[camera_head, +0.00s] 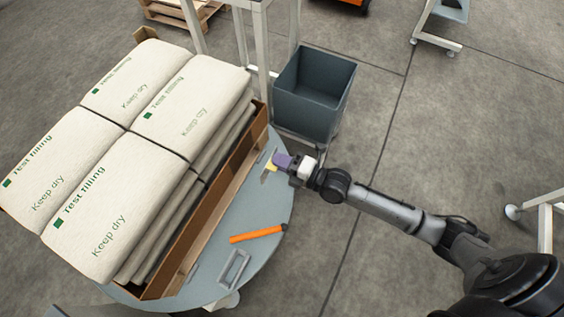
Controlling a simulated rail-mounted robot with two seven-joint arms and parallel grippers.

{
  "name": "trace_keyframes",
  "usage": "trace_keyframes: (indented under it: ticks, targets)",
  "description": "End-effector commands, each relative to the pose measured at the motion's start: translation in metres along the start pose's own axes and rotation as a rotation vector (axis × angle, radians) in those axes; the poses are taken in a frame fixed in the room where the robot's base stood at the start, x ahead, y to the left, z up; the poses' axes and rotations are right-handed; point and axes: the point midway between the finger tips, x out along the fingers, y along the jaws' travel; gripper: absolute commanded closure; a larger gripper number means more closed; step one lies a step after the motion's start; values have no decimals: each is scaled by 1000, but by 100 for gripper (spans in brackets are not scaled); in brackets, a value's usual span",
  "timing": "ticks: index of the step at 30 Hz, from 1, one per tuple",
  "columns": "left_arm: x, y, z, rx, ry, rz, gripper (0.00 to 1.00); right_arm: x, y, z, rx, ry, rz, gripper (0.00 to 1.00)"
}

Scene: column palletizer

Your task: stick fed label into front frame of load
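The load is several stacked cream sacks (110,205) with green "Test filling" and "Keep dry" print. A brown board edge (215,205) runs along their near right side. My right gripper (277,164) reaches in from the right, over the far right part of the round grey table, apart from the sacks. Small purple and yellow pieces show at its tip. I cannot tell whether they are finger parts or something held, nor whether the fingers are open. No label or front frame is clearly made out. My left gripper is not in view.
The round grey table (262,215) carries the load. An orange tool (258,234) and a grey rectangular handle (234,268) lie on its bare part. A dark grey bin (312,105) stands behind the gripper beside pale posts. Open floor lies to the right.

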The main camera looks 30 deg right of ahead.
Motion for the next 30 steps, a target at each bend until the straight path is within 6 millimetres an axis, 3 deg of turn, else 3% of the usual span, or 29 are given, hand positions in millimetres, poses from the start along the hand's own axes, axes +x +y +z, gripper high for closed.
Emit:
trace_keyframes:
  ticks: [18, 30]
  targets:
    - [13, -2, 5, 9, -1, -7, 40, 58, 0, 0, 1, 1, 1, 100]
    - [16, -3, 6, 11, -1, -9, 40, 80, 1, 0, -1, 1, -1, 100]
